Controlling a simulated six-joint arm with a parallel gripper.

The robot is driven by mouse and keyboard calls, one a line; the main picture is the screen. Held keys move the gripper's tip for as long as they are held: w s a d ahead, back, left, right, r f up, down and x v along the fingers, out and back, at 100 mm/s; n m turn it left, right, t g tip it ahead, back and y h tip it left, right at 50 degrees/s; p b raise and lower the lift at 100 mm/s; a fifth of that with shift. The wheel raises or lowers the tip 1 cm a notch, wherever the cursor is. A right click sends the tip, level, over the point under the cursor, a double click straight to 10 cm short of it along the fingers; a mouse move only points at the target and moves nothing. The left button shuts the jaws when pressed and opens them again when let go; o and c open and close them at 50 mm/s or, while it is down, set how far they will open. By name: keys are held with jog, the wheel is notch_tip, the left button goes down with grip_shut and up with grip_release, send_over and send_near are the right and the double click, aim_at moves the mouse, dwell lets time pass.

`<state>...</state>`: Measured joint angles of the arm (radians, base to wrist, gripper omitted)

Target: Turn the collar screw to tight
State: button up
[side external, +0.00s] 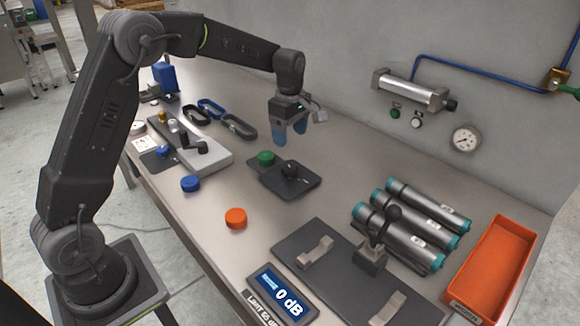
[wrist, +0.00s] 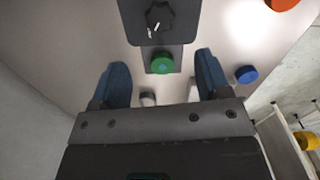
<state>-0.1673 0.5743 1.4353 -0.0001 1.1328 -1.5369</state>
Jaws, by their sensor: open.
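A black lobed knob (side external: 290,170) stands on a dark plate (side external: 300,187) in the middle of the bench; it looks like the collar screw, but I see no label. In the wrist view the knob (wrist: 159,17) is at the top edge and carries a short white mark. A green round cap (side external: 265,157) sits beside it on the plate's narrower end. My gripper (side external: 289,132) hangs above and behind the plate, with blue fingers apart and nothing between them. In the wrist view the green cap (wrist: 162,64) shows between the fingertips, below them.
An orange cap (side external: 236,218) and a blue cap (side external: 191,184) lie in front. A grey fixture (side external: 210,158) with a black lever stands left. Teal-ended cylinders (side external: 427,206), an upright black lever (side external: 377,235) and an orange bin (side external: 497,262) are right. The wall is close behind my gripper.

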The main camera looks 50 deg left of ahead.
aim_at(290, 168)
notch_tip(290, 168, down, 11)
jog(key=shift+r, duration=0.1)
jog(key=shift+c, duration=0.3)
jog(key=c, duration=0.9)
jog(key=shift+o, duration=0.2)
